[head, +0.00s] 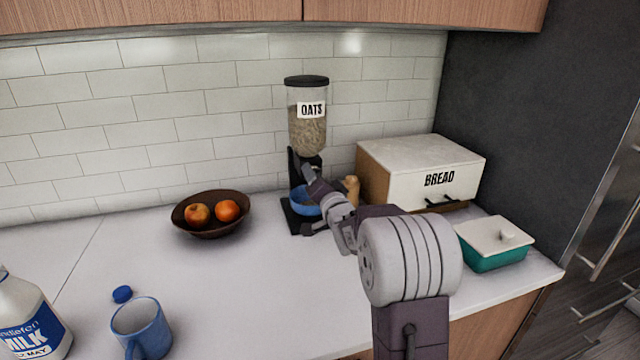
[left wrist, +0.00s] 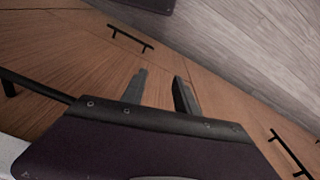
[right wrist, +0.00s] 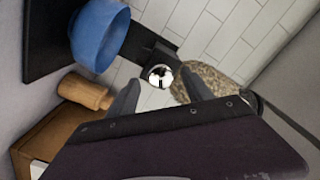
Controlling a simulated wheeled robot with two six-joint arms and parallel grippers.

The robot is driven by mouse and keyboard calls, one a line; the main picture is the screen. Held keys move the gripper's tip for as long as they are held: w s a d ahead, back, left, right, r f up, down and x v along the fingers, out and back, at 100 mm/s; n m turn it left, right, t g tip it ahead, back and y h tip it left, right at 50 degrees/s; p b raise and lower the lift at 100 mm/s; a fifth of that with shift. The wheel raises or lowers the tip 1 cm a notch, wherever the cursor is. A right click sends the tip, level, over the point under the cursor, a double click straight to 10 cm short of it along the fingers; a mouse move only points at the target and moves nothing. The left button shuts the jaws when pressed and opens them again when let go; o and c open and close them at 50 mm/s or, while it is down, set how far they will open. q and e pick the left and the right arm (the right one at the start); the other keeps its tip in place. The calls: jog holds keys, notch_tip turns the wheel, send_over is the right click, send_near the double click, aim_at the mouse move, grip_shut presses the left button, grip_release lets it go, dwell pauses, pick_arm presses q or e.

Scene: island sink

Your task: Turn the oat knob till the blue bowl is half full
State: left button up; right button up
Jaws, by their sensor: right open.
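The oat dispenser (head: 307,135) stands against the tiled wall, its clear hopper labelled OATS and partly filled with oats. The blue bowl (head: 303,203) sits on the dispenser's black base below the spout; its contents cannot be made out. It also shows in the right wrist view (right wrist: 92,45). My right gripper (right wrist: 161,80) is open at the front of the dispenser, with the round shiny knob (right wrist: 160,75) between its fingertips; contact cannot be told. My left gripper (left wrist: 162,80) is open and empty, above the floor and beside wooden cabinet fronts; the head view does not show it.
A wooden object (right wrist: 85,92) stands close to my right gripper, beside the bread box (head: 425,170). A fruit bowl (head: 210,226), a blue mug (head: 142,328) and a milk jug (head: 30,315) are at left. The middle counter is clear.

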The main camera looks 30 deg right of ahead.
jog(key=v, duration=0.8)
jog(key=shift+s, duration=0.2)
